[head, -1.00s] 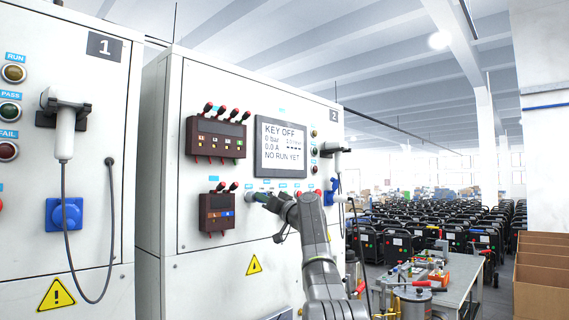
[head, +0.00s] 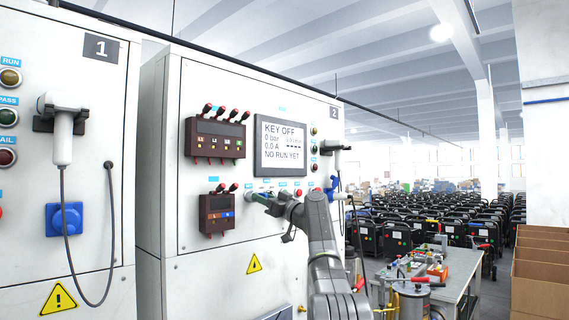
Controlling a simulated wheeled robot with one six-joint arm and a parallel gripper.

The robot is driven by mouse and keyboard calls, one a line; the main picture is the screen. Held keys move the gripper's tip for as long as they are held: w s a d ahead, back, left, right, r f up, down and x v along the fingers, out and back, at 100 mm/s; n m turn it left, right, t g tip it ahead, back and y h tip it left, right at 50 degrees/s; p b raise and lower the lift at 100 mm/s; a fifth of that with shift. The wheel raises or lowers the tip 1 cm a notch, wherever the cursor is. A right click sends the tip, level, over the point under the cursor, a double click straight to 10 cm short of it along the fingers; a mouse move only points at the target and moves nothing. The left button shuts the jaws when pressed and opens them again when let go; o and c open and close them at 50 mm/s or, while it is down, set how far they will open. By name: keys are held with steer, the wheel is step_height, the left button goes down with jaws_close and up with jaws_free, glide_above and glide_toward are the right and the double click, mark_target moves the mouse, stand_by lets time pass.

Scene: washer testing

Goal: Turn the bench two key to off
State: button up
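Bench two is the white cabinet (head: 212,90) marked 2. Its screen (head: 280,146) reads KEY OFF, 0 bar, 0.0 A and NO RUN YET. My gripper (head: 258,198) is at the row of controls below the screen, close to the panel at the left end of that row. The key itself is hidden or too small to make out there. The fingers are small and partly covered by my wrist, so I cannot tell whether they are open or shut on anything.
Cabinet 1 (head: 100,150) stands at the left with a hanging cable. Two dark terminal blocks (head: 216,140) stick out of bench two's panel left of the screen. A workbench (head: 455,270) with tools and a metal pot stands at the right, beside brown boxes (head: 540,270).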

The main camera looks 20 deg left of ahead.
steer(key=shift+s+d+f+b, duration=0.1)
steer(key=shift+d+f+b, duration=0.15)
steer(key=shift+d+b, duration=0.15)
steer(key=b+v, duration=0.7)
steer(key=v, duration=0.6)
steer(key=shift+b, duration=0.3)
steer(key=shift+r, duration=0.15)
steer(key=p+x, duration=0.9)
steer(key=x, duration=0.5)
steer(key=shift+a+r, duration=0.1)
steer(key=shift+r, duration=0.05)
steer(key=shift+f+m+b, duration=0.3)
steer(key=shift+b, duration=0.3)
steer(key=shift+r, duration=0.1)
